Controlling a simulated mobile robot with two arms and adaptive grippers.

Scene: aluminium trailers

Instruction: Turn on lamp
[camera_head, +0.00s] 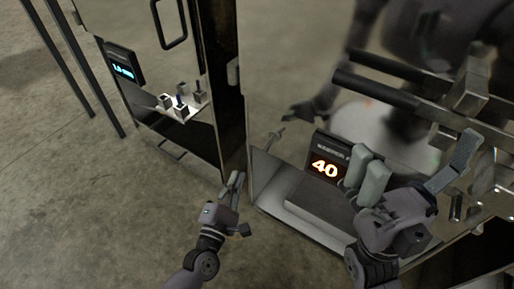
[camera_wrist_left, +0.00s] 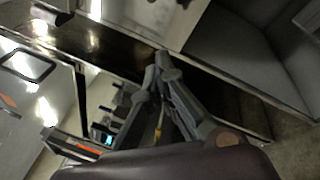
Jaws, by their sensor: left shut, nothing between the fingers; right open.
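I cannot pick out a lamp for certain in either view. My left gripper (camera_head: 236,181) is shut and empty, in front of the dark gap between the left metal cabinet (camera_head: 238,75) and the right metal unit (camera_head: 270,178). Its closed fingers (camera_wrist_left: 165,68) also show in the left wrist view, over a dark panel edge.
A blue-lit display (camera_head: 123,71) and a small shelf with several metal blocks (camera_head: 183,104) are on the left cabinet. Dark posts (camera_head: 70,70) stand at far left. Black-handled bars (camera_head: 376,90) lie above my right gripper. Bare concrete floor (camera_head: 90,200) is open at lower left.

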